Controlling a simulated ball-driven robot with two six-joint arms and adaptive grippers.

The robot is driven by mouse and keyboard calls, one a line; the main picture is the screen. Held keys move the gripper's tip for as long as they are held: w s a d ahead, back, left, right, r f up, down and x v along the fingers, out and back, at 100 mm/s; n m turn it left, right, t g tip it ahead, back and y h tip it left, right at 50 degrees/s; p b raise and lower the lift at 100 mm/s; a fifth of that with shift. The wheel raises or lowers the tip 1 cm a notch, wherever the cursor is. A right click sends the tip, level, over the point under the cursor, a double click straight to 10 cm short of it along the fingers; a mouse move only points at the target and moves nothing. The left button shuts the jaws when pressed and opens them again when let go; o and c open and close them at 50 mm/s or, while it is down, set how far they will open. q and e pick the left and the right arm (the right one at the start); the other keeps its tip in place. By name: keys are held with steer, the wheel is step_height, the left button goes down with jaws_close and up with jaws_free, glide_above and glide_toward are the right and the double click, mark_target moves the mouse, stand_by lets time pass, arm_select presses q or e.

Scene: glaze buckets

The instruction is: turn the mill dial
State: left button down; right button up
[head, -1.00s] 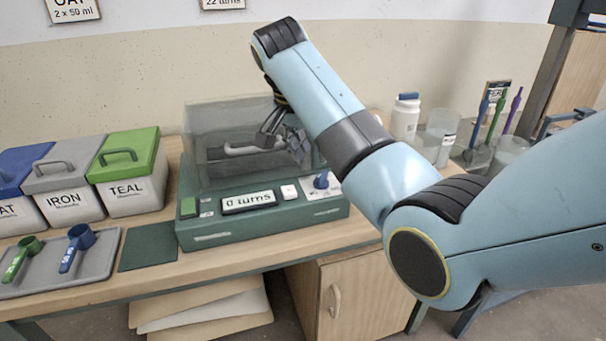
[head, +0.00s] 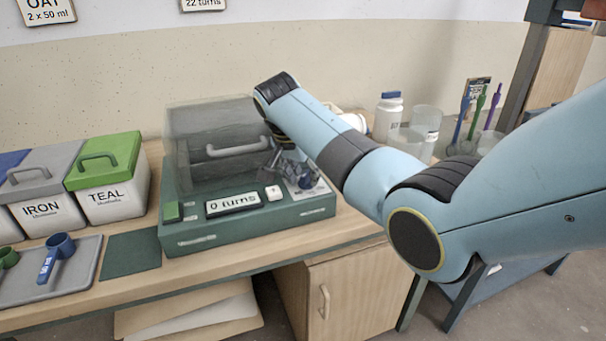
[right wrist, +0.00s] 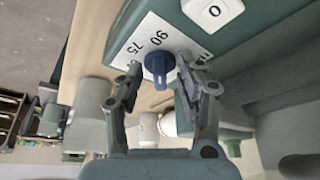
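The mill is a green box (head: 235,229) with a clear hood and a display (head: 233,203) reading "0 turns". Its blue dial (right wrist: 158,66) sits on a white scale plate marked with numbers, 75 and 90 among them, in the right wrist view. In the head view the dial is partly hidden by the fingers. My right gripper (head: 290,174) is at the mill's right end, over the dial. In the wrist view its fingers (right wrist: 160,70) stand open on both sides of the dial, with gaps visible. My left gripper is out of view.
A white button (head: 273,193) and a green button (head: 172,211) are on the mill. Lidded buckets, one marked TEAL (head: 115,198), and a tray (head: 88,267) with scoops stand left. A white bottle (head: 387,116) and clear beakers stand behind my right arm.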

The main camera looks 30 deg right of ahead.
jaws_close()
